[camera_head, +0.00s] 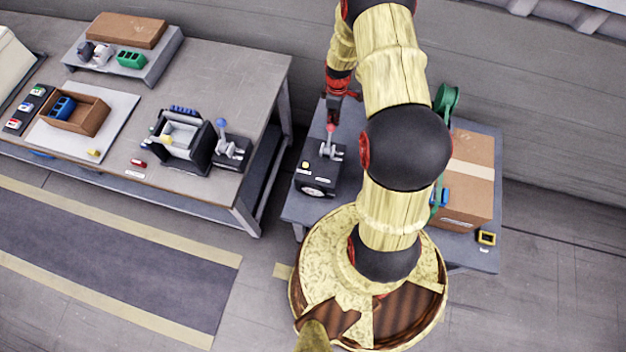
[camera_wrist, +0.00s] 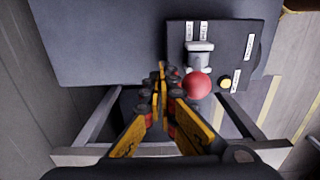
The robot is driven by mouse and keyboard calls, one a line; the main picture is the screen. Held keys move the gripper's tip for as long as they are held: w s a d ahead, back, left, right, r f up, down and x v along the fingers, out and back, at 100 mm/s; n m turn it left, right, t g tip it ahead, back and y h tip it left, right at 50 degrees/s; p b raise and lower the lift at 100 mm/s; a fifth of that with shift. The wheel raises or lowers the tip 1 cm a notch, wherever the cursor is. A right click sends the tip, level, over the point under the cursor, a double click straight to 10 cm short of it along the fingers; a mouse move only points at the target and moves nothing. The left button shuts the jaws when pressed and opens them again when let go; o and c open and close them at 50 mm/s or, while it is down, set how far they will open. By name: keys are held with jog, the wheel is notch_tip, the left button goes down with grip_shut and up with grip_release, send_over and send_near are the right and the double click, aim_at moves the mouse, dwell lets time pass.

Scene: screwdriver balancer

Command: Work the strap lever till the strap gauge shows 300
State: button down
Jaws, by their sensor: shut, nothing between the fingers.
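The lever (camera_head: 327,148) rises from the box and ends in a red knob (camera_head: 331,128). In the wrist view the red knob (camera_wrist: 196,85) is just right of my gripper's fingertips (camera_wrist: 163,80). My gripper (camera_head: 338,98) is shut and empty, above the knob in the head view. I cannot tell whether it touches the knob. A green strap (camera_head: 438,195) runs down the cardboard box (camera_head: 472,170), partly hidden by my arm.
A yellow button (camera_wrist: 225,83) sits on the lever box beside the knob. A yellow-framed item (camera_head: 486,238) lies on the table's right corner. The left workbench (camera_head: 235,80) carries another lever device (camera_head: 228,148), a tray and small parts.

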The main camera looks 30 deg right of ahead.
dwell(0.7)
jog(key=shift+f+b, duration=0.35)
jog(key=shift+b, duration=0.05)
jog(key=shift+a, duration=0.1)
jog(key=shift+s+a+p, duration=0.95)
jog(key=shift+s+a, duration=2.5)
jog(key=shift+a, duration=0.4)
jog(key=w+d+b, duration=0.3)
jog(key=w+d, duration=0.3)
jog(key=d, duration=0.1)
jog(key=shift+w+d, duration=0.4)
jog(key=shift+a, duration=0.1)
